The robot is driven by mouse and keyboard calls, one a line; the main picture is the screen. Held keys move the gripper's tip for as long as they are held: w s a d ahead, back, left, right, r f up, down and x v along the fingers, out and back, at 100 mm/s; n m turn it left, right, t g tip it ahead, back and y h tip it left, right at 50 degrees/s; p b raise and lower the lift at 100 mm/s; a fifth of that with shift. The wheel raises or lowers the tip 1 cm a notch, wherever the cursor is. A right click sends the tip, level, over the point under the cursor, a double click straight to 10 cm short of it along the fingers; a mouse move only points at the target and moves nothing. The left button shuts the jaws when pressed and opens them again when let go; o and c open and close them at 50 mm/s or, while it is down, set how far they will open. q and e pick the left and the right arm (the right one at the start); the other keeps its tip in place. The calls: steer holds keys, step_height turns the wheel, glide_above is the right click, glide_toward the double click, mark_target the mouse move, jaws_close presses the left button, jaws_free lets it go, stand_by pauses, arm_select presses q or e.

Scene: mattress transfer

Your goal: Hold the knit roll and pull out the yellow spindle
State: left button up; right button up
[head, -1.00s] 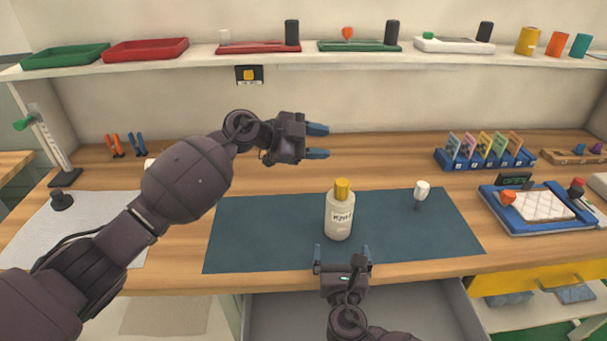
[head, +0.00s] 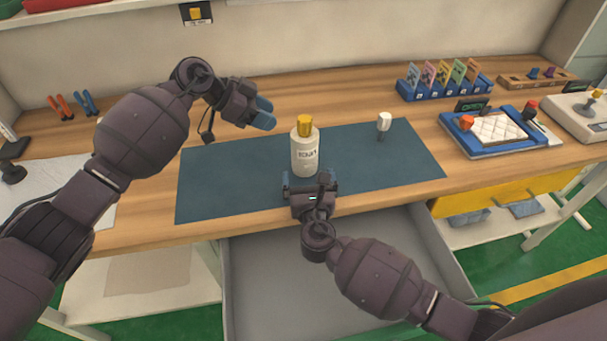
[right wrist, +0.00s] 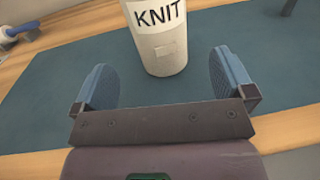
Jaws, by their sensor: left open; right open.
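The knit roll (head: 305,158) is a cream cylinder with a KNIT label, standing upright on the dark blue mat (head: 220,184). The yellow spindle (head: 305,124) sticks out of its top. In the right wrist view the roll (right wrist: 158,45) stands just ahead of the fingers, in line with the gap between them. My right gripper (head: 310,181) is open and empty at the roll's near side, low over the mat. My left gripper (head: 264,113) is open and empty, left of the roll at about the height of its top in the picture; its fingers point right.
A small white-headed tool (head: 384,124) stands on the mat to the right. A blue tray (head: 485,146) with a quilted pad and a blue card rack (head: 440,92) lie further right. An open grey drawer (head: 330,270) is below the table's front edge. Pliers (head: 85,102) stand at the back left.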

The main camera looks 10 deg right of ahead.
mark_target(306, 165)
steer(key=w, duration=0.7)
steer(key=shift+w+d, duration=0.2)
steer(key=shift+d, duration=0.15)
